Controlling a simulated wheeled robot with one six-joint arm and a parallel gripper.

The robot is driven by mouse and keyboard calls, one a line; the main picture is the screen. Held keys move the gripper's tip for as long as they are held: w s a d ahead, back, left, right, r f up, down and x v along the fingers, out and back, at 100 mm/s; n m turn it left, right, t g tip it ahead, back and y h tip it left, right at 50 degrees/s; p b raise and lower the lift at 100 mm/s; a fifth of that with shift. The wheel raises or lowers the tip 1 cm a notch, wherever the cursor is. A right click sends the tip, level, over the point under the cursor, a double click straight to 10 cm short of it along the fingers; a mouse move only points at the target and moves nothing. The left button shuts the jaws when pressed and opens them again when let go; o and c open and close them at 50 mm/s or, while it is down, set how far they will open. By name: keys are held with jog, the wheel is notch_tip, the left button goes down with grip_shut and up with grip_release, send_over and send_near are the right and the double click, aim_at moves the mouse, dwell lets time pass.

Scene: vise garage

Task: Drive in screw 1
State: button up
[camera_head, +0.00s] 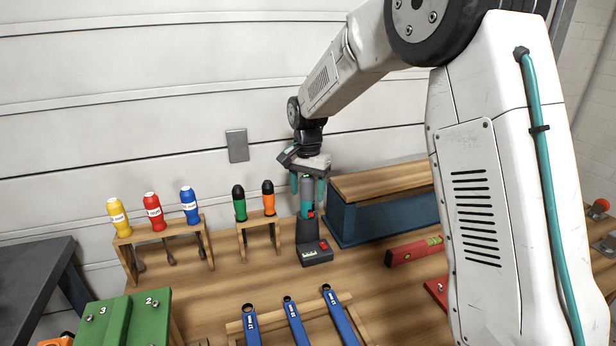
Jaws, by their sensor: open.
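No label 1 shows; the block is cut off by the frame's bottom edge. A dark cordless driver (316,252) with red details stands upright on its battery base on the bench. My gripper (309,190) points down at the driver's upper part, its teal fingers open on either side of it. Whether they touch it I cannot tell.
Yellow, red and blue screwdrivers (153,212) hang in a wooden rack; green and orange ones (268,198) hang beside it. Blue wrenches (294,322) lie on a front rack. A blue wooden-lidded box (370,220) and red level (414,251) lie right of the driver.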

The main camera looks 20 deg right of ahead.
jog(key=shift+f, duration=0.4)
jog(key=c, duration=1.2)
jog(key=o, duration=0.4)
jog(key=c, duration=0.3)
jog(key=shift+r, duration=7.6)
